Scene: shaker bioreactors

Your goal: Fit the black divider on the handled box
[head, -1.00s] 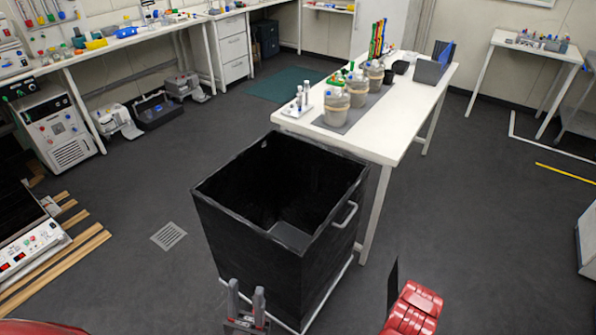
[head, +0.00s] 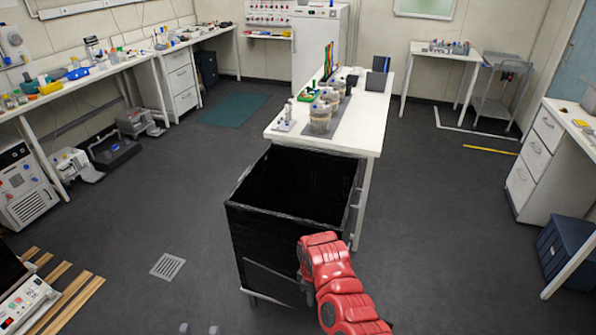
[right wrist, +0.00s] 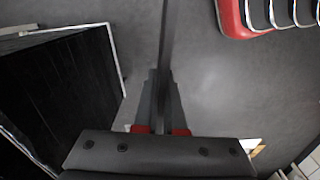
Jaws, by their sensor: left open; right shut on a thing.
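The black handled box (head: 233,235) stands open at the top in the middle of the head view, with its inside dark. A thin black panel, the divider (head: 272,283), shows in front of the box's near face, with a pale slanted upper edge. My right gripper (right wrist: 163,95) is shut on the divider, which is edge-on between its fingers in the right wrist view (right wrist: 167,40). The box (right wrist: 60,90) is left of the gripper there.
A white table (head: 372,130) with jars and racks stands close behind the box on the right. Wooden strips (head: 70,300) lie on the floor at the left. A drawer cabinet (head: 535,160) stands at the right. The floor between is clear.

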